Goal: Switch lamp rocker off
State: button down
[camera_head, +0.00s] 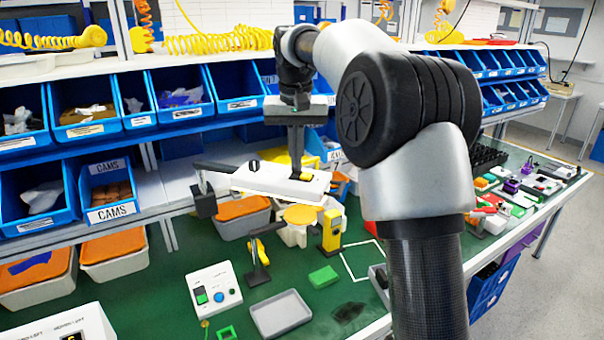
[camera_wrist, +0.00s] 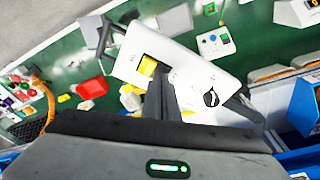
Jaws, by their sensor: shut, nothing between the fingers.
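A white panel (camera_head: 280,184) on black supports stands above the green table. It bears a yellow rocker (camera_head: 305,177) near its right end and a black rotary knob (camera_head: 254,165) towards its left. In the wrist view the panel (camera_wrist: 190,72) shows the yellow rocker (camera_wrist: 147,65) and the knob (camera_wrist: 211,97). My gripper (camera_head: 296,172) is shut and empty, pointing down with its tips at the rocker. In the wrist view my gripper (camera_wrist: 160,78) lies right beside the rocker and hides part of it. I cannot tell whether they touch, or which way the rocker is tilted.
A white control box (camera_head: 214,288), a grey tray (camera_head: 281,313) and a green block (camera_head: 323,277) lie on the table in front. A yellow device (camera_head: 332,231) stands below the panel. Blue bins (camera_head: 108,190) line the shelf behind.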

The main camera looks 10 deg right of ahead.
jog(key=shift+f, duration=0.2)
notch_tip(320, 180, up, 5)
jog(key=p, duration=0.4)
jog(key=shift+f, duration=0.1)
notch_tip(320, 180, up, 2)
jog(key=shift+r, duration=0.15)
